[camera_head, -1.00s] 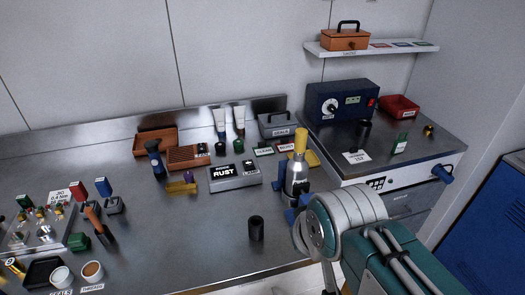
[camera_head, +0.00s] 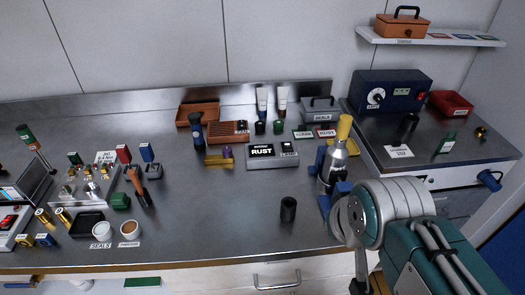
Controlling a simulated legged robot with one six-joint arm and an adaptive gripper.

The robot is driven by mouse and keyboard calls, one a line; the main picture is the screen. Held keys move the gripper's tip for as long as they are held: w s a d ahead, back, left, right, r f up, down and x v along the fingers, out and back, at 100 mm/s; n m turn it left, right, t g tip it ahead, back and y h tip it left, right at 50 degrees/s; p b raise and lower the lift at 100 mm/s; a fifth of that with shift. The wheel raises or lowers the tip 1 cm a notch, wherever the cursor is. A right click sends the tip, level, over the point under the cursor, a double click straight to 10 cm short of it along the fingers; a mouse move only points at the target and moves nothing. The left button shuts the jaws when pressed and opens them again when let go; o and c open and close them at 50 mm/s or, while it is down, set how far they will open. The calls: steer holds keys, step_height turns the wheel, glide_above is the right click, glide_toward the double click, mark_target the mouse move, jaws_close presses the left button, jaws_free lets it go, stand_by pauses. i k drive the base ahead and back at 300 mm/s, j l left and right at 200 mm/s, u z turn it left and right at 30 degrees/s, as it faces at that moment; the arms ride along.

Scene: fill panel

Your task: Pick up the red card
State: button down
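A small white card with a red label (camera_head: 325,132) lies at the back of the bench, just right of a similar green-labelled card (camera_head: 303,134). A small reddish-orange card (camera_head: 438,34) also lies on the wall shelf; I cannot tell which one the task means. My gripper (camera_head: 335,192) is above the right part of the bench, in front of and apart from both cards. Blue parts show there around a silver bottle-like body with a yellow top (camera_head: 344,128). My arm hides much of it, so I cannot tell whether the fingers are closed on it.
A grey box (camera_head: 272,155) marked RUST and a black cup (camera_head: 288,209) stand left of my gripper. A grey case (camera_head: 320,110) is behind the red-labelled card. A navy device (camera_head: 393,92) stands on the right counter. The front middle of the bench is mostly clear.

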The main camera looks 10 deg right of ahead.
mark_target(325, 131)
steer(key=k+l+u, duration=0.1)
steer(key=k+l, duration=0.2)
steer(key=k, duration=0.25)
steer(key=k+l+u, duration=0.1)
steer(key=l, duration=0.2)
steer(key=k+l+u, duration=0.1)
steer(key=l, duration=0.25)
steer(key=k+l+u, duration=0.1)
steer(key=l, duration=0.2)
steer(key=i+l+u, duration=0.1)
steer(key=l, duration=0.2)
steer(key=i+l, duration=0.1)
steer(key=l, duration=0.2)
steer(key=i+l+u, duration=0.15)
steer(key=l, duration=0.2)
steer(key=i+l+u, duration=0.1)
steer(key=i+l, duration=0.35)
steer(key=i, duration=0.05)
